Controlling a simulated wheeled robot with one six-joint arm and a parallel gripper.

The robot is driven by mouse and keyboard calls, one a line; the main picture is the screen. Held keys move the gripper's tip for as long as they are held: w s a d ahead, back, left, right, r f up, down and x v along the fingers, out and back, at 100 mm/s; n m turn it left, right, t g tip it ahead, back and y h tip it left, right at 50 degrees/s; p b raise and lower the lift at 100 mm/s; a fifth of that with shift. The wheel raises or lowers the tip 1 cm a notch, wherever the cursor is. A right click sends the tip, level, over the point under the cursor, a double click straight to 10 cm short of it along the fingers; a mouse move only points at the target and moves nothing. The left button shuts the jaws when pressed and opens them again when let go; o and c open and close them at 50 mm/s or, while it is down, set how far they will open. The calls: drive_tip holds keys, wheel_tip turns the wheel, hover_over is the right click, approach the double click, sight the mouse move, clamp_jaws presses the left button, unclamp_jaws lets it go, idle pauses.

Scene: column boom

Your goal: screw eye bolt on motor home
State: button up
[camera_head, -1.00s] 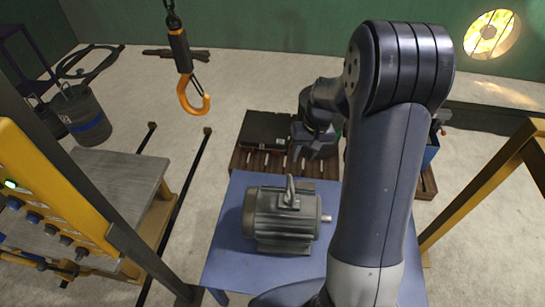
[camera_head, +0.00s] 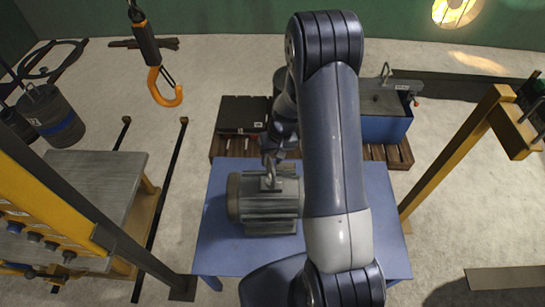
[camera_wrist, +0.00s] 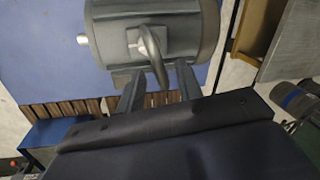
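The grey finned motor (camera_head: 272,213) lies on the blue table. The eye bolt (camera_head: 270,183) stands on top of the motor; whether it is fully seated cannot be told. In the wrist view, the motor body (camera_wrist: 185,32) fills the top and the eye bolt's loop (camera_wrist: 151,48) points toward my fingers. My gripper (camera_wrist: 160,78) is open, with its two fingers apart on either side of the line of the eye bolt. In the head view, my gripper (camera_head: 272,155) is close to the eye bolt, partly hidden by my arm. Contact with it cannot be made out.
The blue table (camera_head: 217,247) has bare room around the motor. An orange crane hook (camera_head: 165,92) hangs at upper left. A wooden pallet with a black case (camera_head: 241,114) and a blue box (camera_head: 385,128) stand behind. Yellow frames (camera_head: 455,155) flank the table.

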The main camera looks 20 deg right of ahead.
clamp_jaws()
idle(0.3)
drive_tip(key=shift+f+m+b, duration=0.2)
drive_tip(key=shift+m+b, duration=0.4)
drive_tip(key=shift+b, duration=0.3)
drive_tip(key=shift+s+r+m+t+b, duration=0.15)
drive_tip(key=shift+m+b, duration=0.1)
drive_tip(key=shift+m, duration=0.3)
drive_tip(key=shift+w+r+m+t+b, duration=0.15)
drive_tip(key=shift+m+b, duration=0.1)
drive_tip(key=shift+m, duration=0.3)
drive_tip(key=shift+s, duration=0.1)
unclamp_jaws()
drive_tip(key=shift+f, duration=0.1)
